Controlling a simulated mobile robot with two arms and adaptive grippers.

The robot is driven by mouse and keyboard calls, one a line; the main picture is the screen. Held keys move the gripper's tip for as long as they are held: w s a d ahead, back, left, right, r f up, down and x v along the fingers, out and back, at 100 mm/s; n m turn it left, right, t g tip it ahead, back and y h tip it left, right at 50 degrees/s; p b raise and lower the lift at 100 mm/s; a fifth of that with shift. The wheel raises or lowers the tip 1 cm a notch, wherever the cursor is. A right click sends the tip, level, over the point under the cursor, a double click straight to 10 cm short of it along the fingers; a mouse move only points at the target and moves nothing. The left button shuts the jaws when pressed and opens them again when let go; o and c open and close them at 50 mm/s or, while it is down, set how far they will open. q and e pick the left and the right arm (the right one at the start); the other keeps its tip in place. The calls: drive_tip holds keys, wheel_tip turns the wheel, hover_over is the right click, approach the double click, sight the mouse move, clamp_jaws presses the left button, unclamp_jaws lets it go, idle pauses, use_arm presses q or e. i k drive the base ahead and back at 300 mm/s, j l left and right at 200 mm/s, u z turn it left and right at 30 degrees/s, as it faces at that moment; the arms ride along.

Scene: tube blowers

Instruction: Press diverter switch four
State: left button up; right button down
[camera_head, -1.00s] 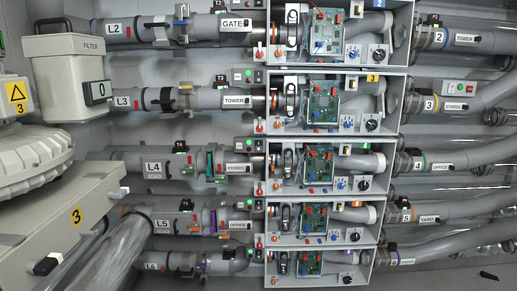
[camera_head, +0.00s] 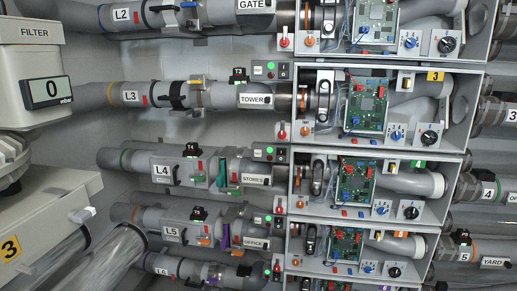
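Neither of my grippers is in view. In the head view, the line labelled L4 (camera_head: 164,170) runs right, past a STORES label (camera_head: 253,180), into an open-fronted grey box (camera_head: 448,206) with a small green tag (camera_head: 417,163). The box holds a green circuit board (camera_head: 356,182), a blue knob (camera_head: 382,208), a black dial (camera_head: 411,212) and a small pale switch-like part (camera_head: 393,164). A control with a lit green lamp (camera_head: 270,152) sits at its left. The picture does not tell which part is diverter switch four; its lettering is too small.
Similar boxes stack above and below, including one with a yellow 3 tag (camera_head: 435,77). At left are a filter housing (camera_head: 28,62) with a 0 display (camera_head: 51,91) and a beige cabinet (camera_head: 45,215). A clear tube (camera_head: 110,260) crosses the lower left.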

sight(280, 153)
drive_tip(key=i+l+u, duration=0.2)
drive_tip(key=l, duration=0.15)
drive_tip(key=i+l+u, duration=0.2)
drive_tip(key=l, duration=0.2)
drive_tip(key=i+l+u, duration=0.2)
drive_tip(key=l, duration=0.2)
